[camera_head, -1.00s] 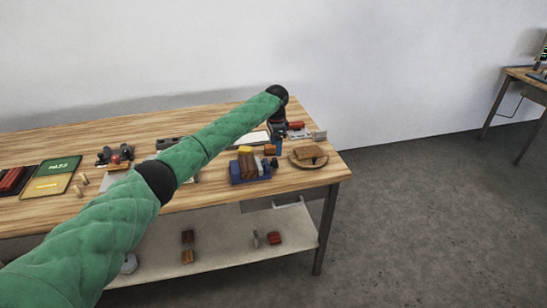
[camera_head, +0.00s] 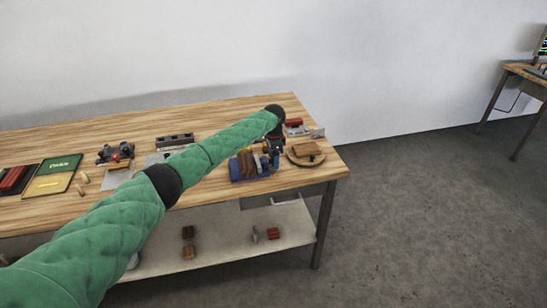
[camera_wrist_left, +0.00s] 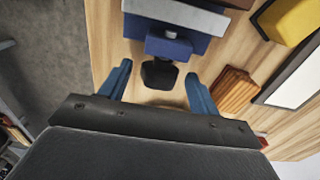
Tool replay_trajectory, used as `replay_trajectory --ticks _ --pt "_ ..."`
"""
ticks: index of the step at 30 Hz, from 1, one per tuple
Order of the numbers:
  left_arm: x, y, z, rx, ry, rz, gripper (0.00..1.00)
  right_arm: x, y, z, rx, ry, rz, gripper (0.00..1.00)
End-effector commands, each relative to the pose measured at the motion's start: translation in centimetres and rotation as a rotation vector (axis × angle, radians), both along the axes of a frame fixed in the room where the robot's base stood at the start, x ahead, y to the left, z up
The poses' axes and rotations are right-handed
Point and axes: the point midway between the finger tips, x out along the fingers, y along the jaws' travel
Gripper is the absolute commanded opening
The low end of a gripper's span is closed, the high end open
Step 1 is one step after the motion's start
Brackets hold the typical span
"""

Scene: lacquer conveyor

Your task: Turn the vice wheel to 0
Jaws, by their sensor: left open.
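The blue vice (camera_head: 236,172) stands near the right end of the workbench, with brown blocks beside or on it. In the left wrist view the blue vice (camera_wrist_left: 168,46) lies ahead, with a grey jaw across the top. Its small black wheel (camera_wrist_left: 158,74) points toward my left gripper (camera_wrist_left: 157,80). The blue fingers are open, one on each side of the wheel, with gaps visible; I cannot tell whether they touch it. In the head view my left gripper (camera_head: 274,158) is beside the vice's right end and hides the wheel. My right gripper is not in view.
A red item (camera_head: 294,122) sits behind. In the wrist view a brown ribbed block (camera_wrist_left: 236,92) is right of the fingers, with a yellow block (camera_wrist_left: 290,20) farther up. Bench's left half holds trays.

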Motion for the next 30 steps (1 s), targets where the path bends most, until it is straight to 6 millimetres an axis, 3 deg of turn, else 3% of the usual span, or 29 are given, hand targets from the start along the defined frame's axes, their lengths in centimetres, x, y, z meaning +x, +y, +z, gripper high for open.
replay_trajectory --ticks 2,9,20,30 --pt "0.0 0.0 0.0 0.0 0.0 0.0 0.62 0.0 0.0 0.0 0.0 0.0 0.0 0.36" --pt "0.0 0.0 0.0 0.0 0.0 0.0 0.18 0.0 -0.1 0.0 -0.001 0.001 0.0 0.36" --pt "-0.2 -0.1 0.1 0.018 -0.061 -0.001 0.18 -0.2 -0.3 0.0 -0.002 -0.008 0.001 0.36" --pt "-0.8 -0.3 -0.1 0.09 -0.284 -0.002 0.18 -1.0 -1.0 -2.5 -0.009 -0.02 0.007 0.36"
